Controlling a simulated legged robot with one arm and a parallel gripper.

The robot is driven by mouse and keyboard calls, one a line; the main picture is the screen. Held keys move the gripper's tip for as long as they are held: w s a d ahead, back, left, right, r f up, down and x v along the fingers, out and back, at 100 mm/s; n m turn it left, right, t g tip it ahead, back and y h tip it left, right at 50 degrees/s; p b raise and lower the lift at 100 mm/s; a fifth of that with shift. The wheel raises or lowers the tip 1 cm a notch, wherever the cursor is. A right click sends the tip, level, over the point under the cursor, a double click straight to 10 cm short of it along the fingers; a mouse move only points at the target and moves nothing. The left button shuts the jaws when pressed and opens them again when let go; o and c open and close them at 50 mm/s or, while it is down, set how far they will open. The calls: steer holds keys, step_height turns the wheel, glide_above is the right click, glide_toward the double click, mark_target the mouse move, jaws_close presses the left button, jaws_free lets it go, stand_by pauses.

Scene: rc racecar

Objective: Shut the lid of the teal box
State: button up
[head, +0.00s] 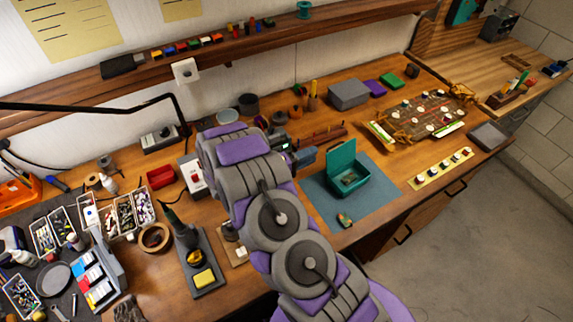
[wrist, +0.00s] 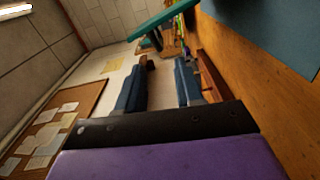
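The teal box (head: 362,190) stands on a blue-grey mat on the workbench in the head view, with small contents inside. Its lid (head: 341,156) stands up, open, along the back-left side. My gripper (head: 305,154) is just left of the raised lid, apart from it as far as I can tell. In the wrist view my gripper (wrist: 163,70) has its two dark blue fingers spread with nothing between them. A teal panel, likely the lid (wrist: 165,20), shows beyond the fingertips at the top.
The mat (head: 315,203) has bare room around the box and a small object (head: 344,219) near its front edge. A grey box (head: 348,94) and a wooden-framed board (head: 430,112) stand behind and right. A brown rack (head: 323,133) lies close behind my gripper.

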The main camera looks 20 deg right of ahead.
steer(key=s+a, duration=0.1)
steer(key=a, duration=0.7)
steer(key=shift+f, duration=0.1)
